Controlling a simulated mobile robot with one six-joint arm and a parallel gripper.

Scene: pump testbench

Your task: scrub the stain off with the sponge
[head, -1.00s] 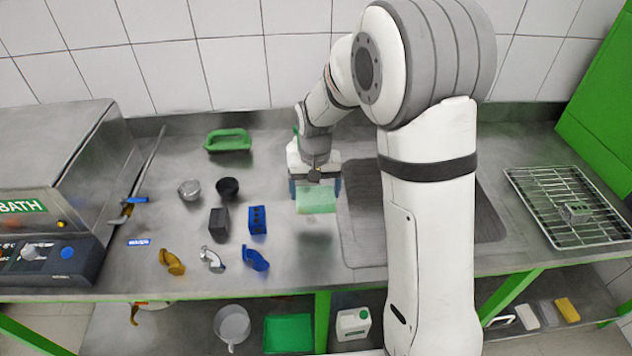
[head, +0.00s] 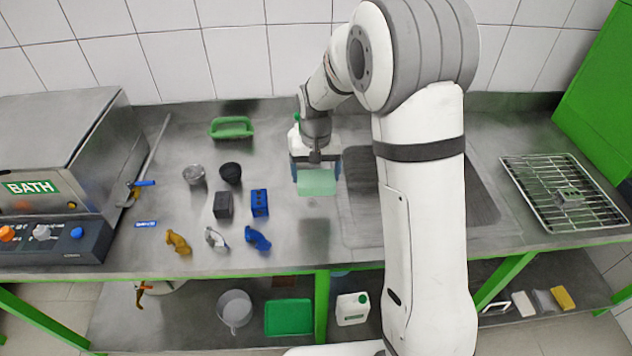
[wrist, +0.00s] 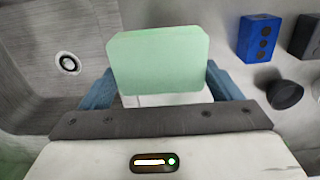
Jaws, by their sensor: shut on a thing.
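The pale green sponge (head: 317,184) is between the blue fingers of my gripper (head: 316,170), which is shut on it. In the head view it is over the steel worktop (head: 290,250), just left of the sink. In the wrist view the sponge (wrist: 158,60) fills the space between the fingers of my gripper (wrist: 160,90) and sticks out past them. It hides the surface behind it. A faint darker patch (head: 314,230) shows on the worktop in front of the sponge; I cannot tell whether it is the stain, a shadow or a reflection.
The sink (head: 357,190) lies right, partly behind my arm; its drain (wrist: 67,63) shows in the wrist view. A blue block (head: 260,203), a dark block (head: 223,205), cups and fittings stand left. A green tray (head: 231,127) is behind. A wire rack (head: 545,215) lies far right.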

